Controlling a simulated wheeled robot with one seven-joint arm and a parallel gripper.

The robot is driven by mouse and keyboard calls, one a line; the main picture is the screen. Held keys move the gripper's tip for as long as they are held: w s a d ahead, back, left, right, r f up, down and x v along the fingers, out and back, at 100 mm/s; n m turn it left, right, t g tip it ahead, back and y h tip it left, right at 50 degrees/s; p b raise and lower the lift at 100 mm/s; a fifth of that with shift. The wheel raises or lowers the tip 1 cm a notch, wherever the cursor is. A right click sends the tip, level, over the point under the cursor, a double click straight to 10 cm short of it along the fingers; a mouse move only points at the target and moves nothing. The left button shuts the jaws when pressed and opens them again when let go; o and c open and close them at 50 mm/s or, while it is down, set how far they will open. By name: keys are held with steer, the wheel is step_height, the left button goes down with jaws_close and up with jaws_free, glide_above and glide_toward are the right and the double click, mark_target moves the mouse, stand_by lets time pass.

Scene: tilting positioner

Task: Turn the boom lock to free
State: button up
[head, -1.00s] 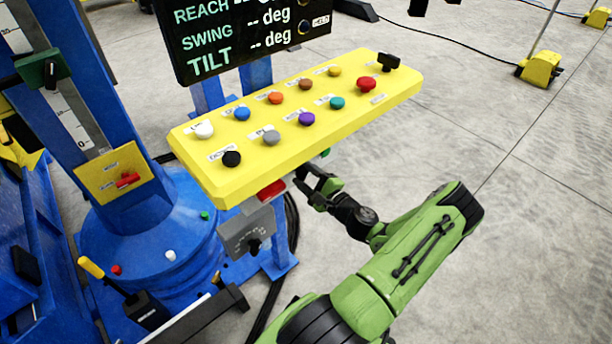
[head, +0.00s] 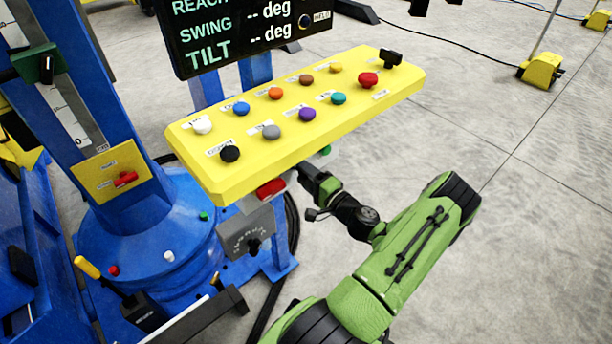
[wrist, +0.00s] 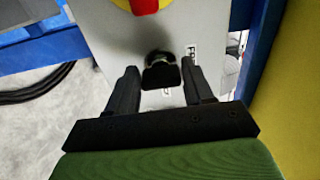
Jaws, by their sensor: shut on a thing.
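In the wrist view a black knob (wrist: 161,75) stands out from a grey panel (wrist: 110,40). My gripper (wrist: 162,70) has one finger on each side of it and is shut on it. Small labels beside the knob are too small to read, so I cannot tell whether it is the boom lock. In the head view my gripper (head: 314,180) is under the right part of the yellow console (head: 215,180), its fingertips and the knob hidden. A red lever (head: 125,178) on a yellow plate (head: 108,163) on the blue column also has unreadable labels.
The console carries several coloured buttons. A red part (head: 270,188) and a grey box with a black knob (head: 253,245) sit below it. A display (head: 250,35) stands behind. Open floor (head: 540,220) lies right.

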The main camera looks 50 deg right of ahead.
steer(key=shift+f, duration=0.1)
stand_by(0.3)
steer(key=o, duration=1)
steer(key=shift+c, duration=0.2)
steer(key=p+v, duration=0.3)
steer(key=v, duration=1.3)
